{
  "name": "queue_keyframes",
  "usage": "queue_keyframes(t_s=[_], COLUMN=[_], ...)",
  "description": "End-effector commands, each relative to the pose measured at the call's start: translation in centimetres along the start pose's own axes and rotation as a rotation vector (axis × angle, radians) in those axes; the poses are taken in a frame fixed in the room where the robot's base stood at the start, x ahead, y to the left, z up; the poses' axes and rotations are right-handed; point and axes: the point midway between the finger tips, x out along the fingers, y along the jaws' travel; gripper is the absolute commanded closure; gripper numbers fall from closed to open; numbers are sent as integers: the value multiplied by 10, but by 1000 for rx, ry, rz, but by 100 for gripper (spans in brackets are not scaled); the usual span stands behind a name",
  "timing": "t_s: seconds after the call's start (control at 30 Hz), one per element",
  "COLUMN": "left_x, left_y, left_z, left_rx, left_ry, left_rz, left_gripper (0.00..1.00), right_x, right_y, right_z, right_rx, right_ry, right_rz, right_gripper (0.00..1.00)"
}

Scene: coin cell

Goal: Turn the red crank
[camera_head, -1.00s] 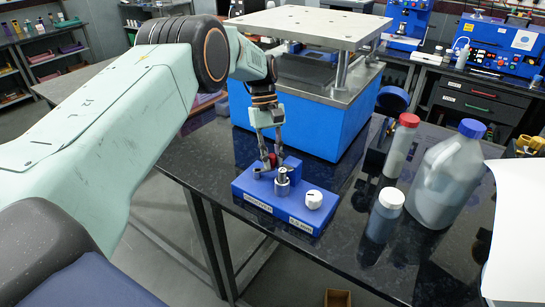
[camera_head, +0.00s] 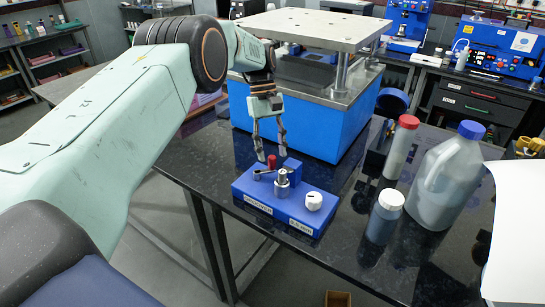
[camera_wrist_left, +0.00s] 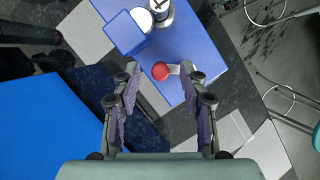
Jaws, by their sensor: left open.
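The red crank knob (camera_head: 271,161) stands on the end of a small metal crank arm (camera_head: 262,172) on the blue device (camera_head: 285,205). In the left wrist view the red knob (camera_wrist_left: 160,71) lies ahead of and between the open fingers. My left gripper (camera_head: 271,157) is open and empty, just above and around the level of the knob. It also shows in the left wrist view (camera_wrist_left: 163,85). The device carries a metal cylinder (camera_head: 282,184), a blue block (camera_head: 293,168) and a white dial (camera_head: 313,201). My right gripper is not in view.
A blue press with a metal plate (camera_head: 310,28) stands behind the device. A red-capped bottle (camera_head: 400,148), a blue-capped jug (camera_head: 446,178) and a small bottle (camera_head: 384,216) stand to the right on the dark table (camera_head: 345,250). A white sheet (camera_head: 512,240) is at the right edge.

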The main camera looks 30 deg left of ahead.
Motion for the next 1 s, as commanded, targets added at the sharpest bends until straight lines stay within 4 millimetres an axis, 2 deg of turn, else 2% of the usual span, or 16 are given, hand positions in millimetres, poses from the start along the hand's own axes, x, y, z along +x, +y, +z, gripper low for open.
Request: queue_keyframes(t_s=[0.17, 0.4, 1.0], left_x=[-28, -45, -52], left_y=[0, 0, -1], left_z=[-1, -1, 0], left_rx=[-1, -1, -1], left_ry=[3, 1, 0], left_rz=[2, 1, 0], left_gripper=[57, 57, 57], right_x=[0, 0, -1], right_y=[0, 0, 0], right_z=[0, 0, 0], right_rx=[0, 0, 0], right_ry=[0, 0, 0], right_rz=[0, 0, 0], right_gripper=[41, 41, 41])
